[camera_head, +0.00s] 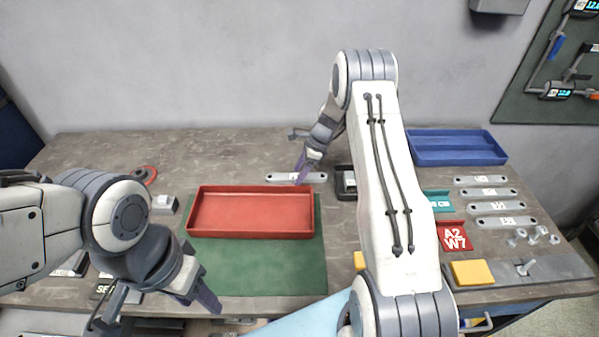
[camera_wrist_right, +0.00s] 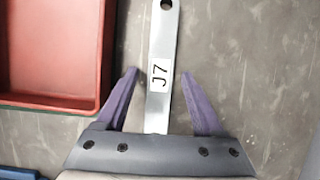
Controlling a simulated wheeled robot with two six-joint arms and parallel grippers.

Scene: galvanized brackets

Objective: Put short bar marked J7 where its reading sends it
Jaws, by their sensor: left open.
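The short bar marked J7 (camera_head: 283,177) is a flat grey metal bar with a hole at its end, lying on the bench behind the red tray. In the right wrist view the bar (camera_wrist_right: 160,105) carries a white J7 label. My right gripper (camera_head: 305,170) is over the bar. In the wrist view its purple fingers (camera_wrist_right: 160,75) are open, one on each side of the bar with gaps between. My left gripper (camera_head: 155,312) is open and empty at the front left, by the green mat. The red tray (camera_head: 250,234) and blue tray (camera_head: 455,160) look empty.
A dark boxed device (camera_head: 346,184) stands right of the bar. Several labelled bars (camera_head: 482,181) lie at the right, near a teal tag (camera_head: 438,202), a red A2 W7 tag (camera_head: 453,236) and a yellow block (camera_head: 472,273). The green mat (camera_head: 260,275) is clear in front.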

